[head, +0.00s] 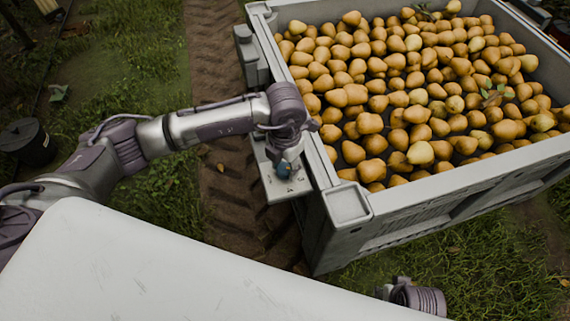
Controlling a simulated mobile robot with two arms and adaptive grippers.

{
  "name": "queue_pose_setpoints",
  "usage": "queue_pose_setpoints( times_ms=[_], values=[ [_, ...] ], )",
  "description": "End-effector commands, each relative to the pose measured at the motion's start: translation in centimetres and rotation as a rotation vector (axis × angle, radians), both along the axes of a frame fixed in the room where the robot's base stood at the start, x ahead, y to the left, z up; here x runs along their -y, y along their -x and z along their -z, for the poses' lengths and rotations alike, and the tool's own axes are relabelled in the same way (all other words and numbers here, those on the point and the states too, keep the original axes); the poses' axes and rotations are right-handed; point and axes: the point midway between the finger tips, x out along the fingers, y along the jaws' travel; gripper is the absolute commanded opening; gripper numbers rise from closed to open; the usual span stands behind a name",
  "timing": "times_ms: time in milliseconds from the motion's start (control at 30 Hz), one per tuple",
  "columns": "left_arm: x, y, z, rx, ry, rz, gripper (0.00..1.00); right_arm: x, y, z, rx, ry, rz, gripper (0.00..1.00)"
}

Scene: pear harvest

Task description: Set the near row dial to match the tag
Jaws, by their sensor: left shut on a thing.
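My left gripper (286,159) points down over a grey plate (287,190) on the left side of the pear bin. It is shut on a small blue dial (283,171), mostly hidden by the fingers. Small dark markings show on the plate around the dial, too small to read surely. Which mark the dial points to cannot be told. No tag can be clearly made out. Only a purple and grey part of my right arm shows at the bottom right; its gripper is out of view.
A large grey bin (348,200) full of yellow-brown pears fills the upper right. A grey box-like fitting (250,55) sits on its left side farther back. A rutted dirt track (215,75) and grass lie to the left. A dark bucket (27,142) stands at far left.

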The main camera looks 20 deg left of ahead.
Motion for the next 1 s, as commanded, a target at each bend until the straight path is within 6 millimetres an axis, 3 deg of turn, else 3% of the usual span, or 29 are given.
queue_pose_setpoints(
  times_ms=[100,133,267,667,1000],
  values=[
    [0.0,-0.1,-0.1,0.004,0.001,0.0,0.08,0.0,0.1,0.0,-0.001,0.0,0.0,0.41],
    [0.0,-0.1,-0.1,0.004,0.001,0.0,0.46,0.0,0.1,0.0,-0.001,0.0,0.001,0.41],
    [0.0,-0.1,-0.1,0.003,0.0,0.0,0.68,0.0,0.2,-0.1,-0.001,-0.001,0.001,0.41],
    [0.0,-0.1,-0.7,0.003,0.0,0.001,0.68,0.2,0.3,-0.2,0.0,0.002,0.0,0.41],
    [0.0,-0.2,-7.2,0.007,0.002,0.002,0.68,0.1,0.2,-0.1,0.0,0.001,0.0,0.41]
  ],
)
